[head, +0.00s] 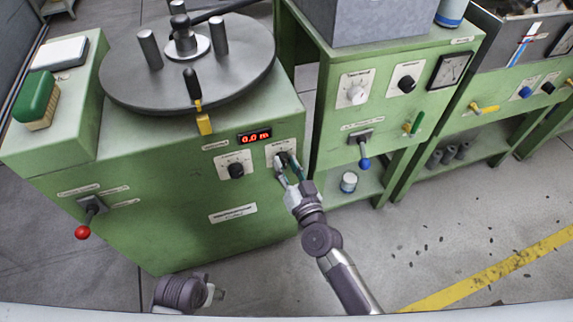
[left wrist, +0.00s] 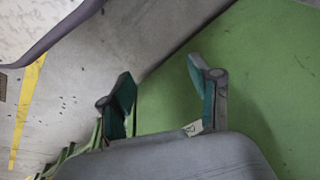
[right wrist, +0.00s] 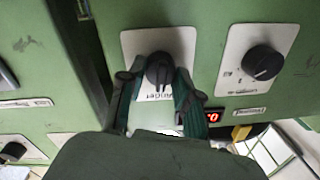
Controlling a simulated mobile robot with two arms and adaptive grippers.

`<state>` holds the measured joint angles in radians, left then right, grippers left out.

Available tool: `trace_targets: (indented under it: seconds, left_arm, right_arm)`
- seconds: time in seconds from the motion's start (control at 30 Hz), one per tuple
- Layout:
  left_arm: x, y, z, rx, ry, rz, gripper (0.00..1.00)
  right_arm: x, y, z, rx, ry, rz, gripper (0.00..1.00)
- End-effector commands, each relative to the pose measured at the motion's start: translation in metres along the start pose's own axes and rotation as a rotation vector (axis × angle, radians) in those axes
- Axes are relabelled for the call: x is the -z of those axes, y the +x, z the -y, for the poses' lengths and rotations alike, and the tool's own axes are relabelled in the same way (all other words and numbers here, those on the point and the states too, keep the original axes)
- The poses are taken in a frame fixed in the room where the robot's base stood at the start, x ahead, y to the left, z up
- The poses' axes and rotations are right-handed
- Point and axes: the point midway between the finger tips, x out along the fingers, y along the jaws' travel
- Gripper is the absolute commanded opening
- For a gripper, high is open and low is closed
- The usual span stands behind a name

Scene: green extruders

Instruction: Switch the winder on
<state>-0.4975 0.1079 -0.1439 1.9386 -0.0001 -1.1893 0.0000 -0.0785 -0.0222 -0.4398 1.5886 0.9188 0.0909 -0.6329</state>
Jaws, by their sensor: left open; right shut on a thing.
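The winder is the green cabinet (head: 150,190) on the left, with a grey round turntable (head: 190,65) on top. Its front carries a black rotary knob on a white plate (head: 275,148); in the right wrist view the knob (right wrist: 159,68) sits between my fingers, its plate lettering partly hidden. My right gripper (head: 288,170) is shut on this knob. The red display (head: 255,136) reads about 0.0. A second black knob (head: 236,170) is left of it. My left gripper (left wrist: 165,100) is open and empty, beside a green panel; the head view shows only part of the left arm low down.
A red-balled lever (head: 83,231) sticks out at the cabinet's lower left. The middle green machine (head: 395,75) has knobs, a gauge and a blue-balled lever (head: 364,161). A white jar (head: 348,182) stands on its lower shelf.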

Motion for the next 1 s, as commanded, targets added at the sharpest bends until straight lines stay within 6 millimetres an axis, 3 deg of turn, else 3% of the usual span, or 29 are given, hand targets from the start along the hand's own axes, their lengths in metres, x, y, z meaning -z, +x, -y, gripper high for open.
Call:
trace_targets:
  seconds: [0.7,1.0]
  left_arm:
    - [0.005,-0.022,0.001,0.001,-0.004,-0.007,0.63]
    - [0.013,-0.035,0.003,0.005,-0.005,-0.024,0.63]
  right_arm:
    - [-0.003,0.000,-0.002,0.006,0.642,-0.031,0.00]
    - [-0.003,0.000,-0.002,0.007,0.828,-0.040,0.00]
